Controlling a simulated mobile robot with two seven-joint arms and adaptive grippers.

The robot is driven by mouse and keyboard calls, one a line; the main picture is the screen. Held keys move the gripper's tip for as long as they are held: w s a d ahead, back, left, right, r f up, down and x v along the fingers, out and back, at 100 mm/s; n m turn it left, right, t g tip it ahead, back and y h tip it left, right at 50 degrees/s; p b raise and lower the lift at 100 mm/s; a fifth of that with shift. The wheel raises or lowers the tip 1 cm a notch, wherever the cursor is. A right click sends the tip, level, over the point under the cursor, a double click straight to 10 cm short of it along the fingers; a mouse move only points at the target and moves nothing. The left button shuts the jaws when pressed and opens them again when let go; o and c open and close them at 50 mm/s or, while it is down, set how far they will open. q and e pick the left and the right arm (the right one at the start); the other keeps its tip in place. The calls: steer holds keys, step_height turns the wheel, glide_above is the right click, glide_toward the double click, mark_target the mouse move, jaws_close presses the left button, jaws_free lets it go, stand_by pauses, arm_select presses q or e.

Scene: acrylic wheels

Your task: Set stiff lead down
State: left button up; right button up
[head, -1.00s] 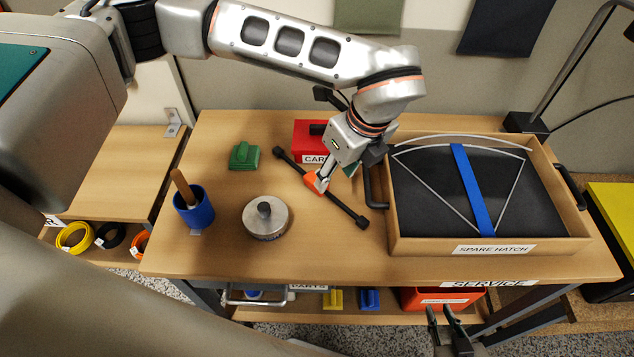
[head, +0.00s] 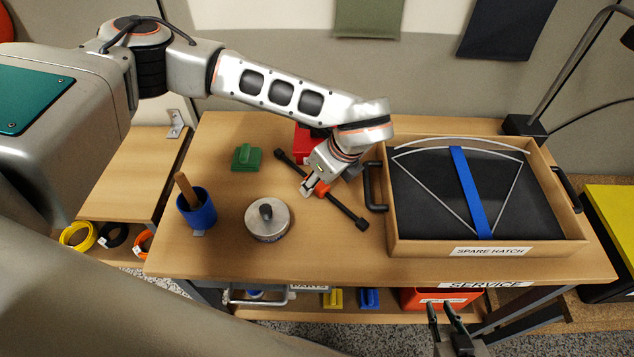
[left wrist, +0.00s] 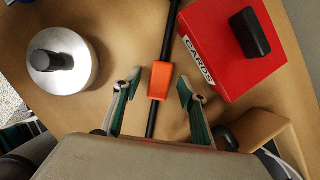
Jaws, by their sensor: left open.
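The stiff lead, a black bar with an orange middle block and black ends (head: 347,211), lies slantwise on the wooden table, left of the tray. Its orange block (left wrist: 161,80) shows in the left wrist view between the spread fingers. My left gripper (head: 309,187) is open and empty over this block, with a gap on both sides; its height above the bar is hard to tell. The arm hides part of the bar in the head view. My right gripper (head: 441,312) is low at the front edge, its fingers apart and empty.
The SPARE HATCH tray (head: 395,247) stands on the right. A red CARDS box (left wrist: 222,45) lies close behind the lead. A round metal weight (head: 267,222), a blue cup (head: 199,211) and a green block (head: 246,158) stand left. Bare table lies in front of the lead.

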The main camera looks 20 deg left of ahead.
mark_target(319, 185)
arm_select(q)
jaws_close()
steer(key=shift+r, duration=0.1)
steer(key=shift+s+d+r+b, duration=0.15)
steer(key=shift+s+r+b, duration=0.2)
step_height(319, 185, up, 11)
steer(key=b, duration=0.1)
steer(key=s+d+b, duration=0.2)
steer(key=s, duration=0.7)
steer(key=s+d+b, duration=0.2)
steer(key=s+d, duration=0.1)
steer(key=s, duration=0.6)
steer(key=shift+s+d+f, duration=0.15)
steer(key=shift+s+f, duration=0.05)
steer(key=shift+s, duration=0.1)
